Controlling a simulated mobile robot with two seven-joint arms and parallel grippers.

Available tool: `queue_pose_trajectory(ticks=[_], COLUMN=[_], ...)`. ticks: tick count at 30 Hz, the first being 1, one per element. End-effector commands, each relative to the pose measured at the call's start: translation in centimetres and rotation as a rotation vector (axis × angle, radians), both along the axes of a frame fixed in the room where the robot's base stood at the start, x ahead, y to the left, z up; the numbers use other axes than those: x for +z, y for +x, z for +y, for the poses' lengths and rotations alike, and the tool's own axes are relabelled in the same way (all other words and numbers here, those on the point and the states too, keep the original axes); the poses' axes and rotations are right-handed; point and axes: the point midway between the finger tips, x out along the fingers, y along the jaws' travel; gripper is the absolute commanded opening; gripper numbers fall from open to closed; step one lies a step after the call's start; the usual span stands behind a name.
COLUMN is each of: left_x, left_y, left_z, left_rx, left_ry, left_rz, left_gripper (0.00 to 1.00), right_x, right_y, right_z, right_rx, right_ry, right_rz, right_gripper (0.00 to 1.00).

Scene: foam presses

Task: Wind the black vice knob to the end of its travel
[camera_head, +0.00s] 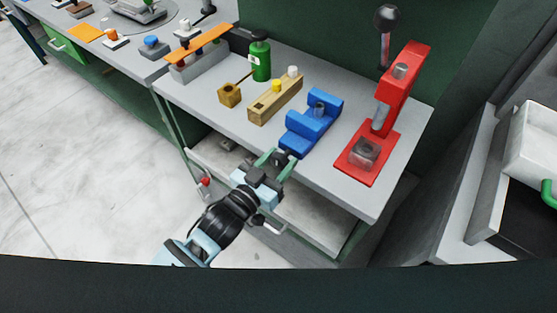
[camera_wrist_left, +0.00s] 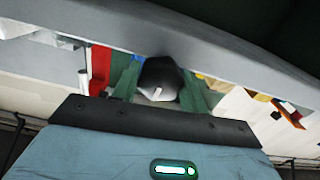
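The blue vice (camera_head: 312,122) stands on the grey workbench, with its black knob (camera_head: 281,157) at the front edge. My left gripper (camera_head: 278,160) reaches up to the knob from the lower left, a green finger on either side. In the left wrist view the dark faceted knob (camera_wrist_left: 158,78) with a short white mark fills the space between the green fingers (camera_wrist_left: 158,84). The fingers look shut on it, with no clear gap at its sides. My right gripper is not in view.
A red press (camera_head: 368,160) with a black ball lever stands right of the vice. A tan wooden block (camera_head: 275,99), a brass cube (camera_head: 229,95) and a green bottle (camera_head: 260,58) stand to the left. The workbench (camera_head: 330,188) front edge is close to my gripper.

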Motion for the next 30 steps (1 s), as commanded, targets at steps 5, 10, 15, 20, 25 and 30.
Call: queue_pose_trajectory(ticks=[5, 10, 15, 20, 25, 30], left_x=[0.0, 0.13, 0.04, -0.05, -0.06, -0.08], left_y=[-0.01, 0.0, 0.0, -0.01, -0.02, 0.01], left_z=[0.02, 0.02, 0.03, 0.03, 0.03, 0.06], left_rx=[0.0, 0.0, 0.0, 0.0, 0.0, 0.001], left_ry=[0.0, -0.048, -0.11, -0.11, -0.109, -0.108], left_rz=[0.0, 0.033, 0.08, 0.08, 0.08, 0.08], left_gripper=[0.21, 0.21, 0.21, 0.21, 0.61, 0.65], right_x=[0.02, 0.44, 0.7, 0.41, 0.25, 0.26], right_y=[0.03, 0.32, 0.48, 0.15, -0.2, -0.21], right_z=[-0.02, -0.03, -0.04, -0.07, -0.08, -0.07], right_rx=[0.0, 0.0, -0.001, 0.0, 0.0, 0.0], right_ry=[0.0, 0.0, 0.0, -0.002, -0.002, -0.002], right_rz=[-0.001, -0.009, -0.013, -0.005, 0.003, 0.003], right_gripper=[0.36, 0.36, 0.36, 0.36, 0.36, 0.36])
